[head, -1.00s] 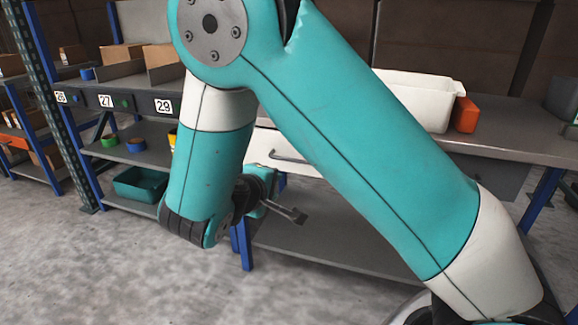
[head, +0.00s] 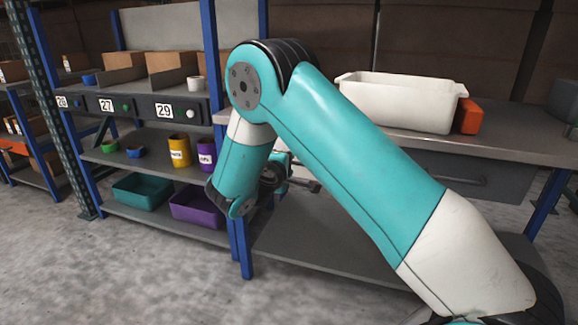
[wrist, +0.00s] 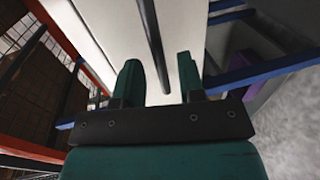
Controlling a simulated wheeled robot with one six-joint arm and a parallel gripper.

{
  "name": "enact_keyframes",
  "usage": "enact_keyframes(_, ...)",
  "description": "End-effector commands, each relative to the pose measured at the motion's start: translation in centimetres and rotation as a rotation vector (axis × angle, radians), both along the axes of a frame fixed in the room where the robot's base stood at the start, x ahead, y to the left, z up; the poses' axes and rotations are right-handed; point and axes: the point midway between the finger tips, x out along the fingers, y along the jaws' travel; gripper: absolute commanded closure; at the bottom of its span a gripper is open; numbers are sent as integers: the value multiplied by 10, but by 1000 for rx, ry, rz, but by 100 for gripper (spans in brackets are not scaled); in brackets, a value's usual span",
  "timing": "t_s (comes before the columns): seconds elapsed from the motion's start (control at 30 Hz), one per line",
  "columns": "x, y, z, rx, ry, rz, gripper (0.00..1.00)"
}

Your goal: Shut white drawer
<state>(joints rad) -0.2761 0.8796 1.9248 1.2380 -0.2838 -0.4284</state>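The white drawer's front (wrist: 185,30) fills the upper middle of the wrist view as a pale panel. Its dark bar handle (wrist: 152,40) runs down it, lying in the gap between my fingers in the picture. My gripper (wrist: 159,82) faces the panel with its two green fingers apart, open and holding nothing. I cannot tell whether the fingers touch the front. In the head view my gripper (head: 316,187) is small, just below the bench top. My arm hides most or all of the white drawer there, so how far it stands out is unclear.
A white bin (head: 400,105) and an orange box (head: 470,117) stand on the bench top (head: 530,150). A grey drawer (head: 470,181) sits below, at right. A shelf with several cups and bins, including a purple bin (head: 190,212), stands left. The floor in front is clear.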

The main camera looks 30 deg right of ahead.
Motion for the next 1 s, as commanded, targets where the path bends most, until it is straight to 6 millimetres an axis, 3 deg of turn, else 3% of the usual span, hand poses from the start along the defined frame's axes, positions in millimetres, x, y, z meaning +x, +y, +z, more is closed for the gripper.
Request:
enact_keyframes(0.2,13,-17,-5,1,-1,0,64)
enact_keyframes(0.53,15,-19,-5,2,0,1,64)
enact_keyframes(0.7,15,-19,-5,2,0,1,100)
enact_keyframes(0.87,15,-19,-5,2,0,1,100)
enact_keyframes(1.0,25,-32,-3,2,0,-3,100)
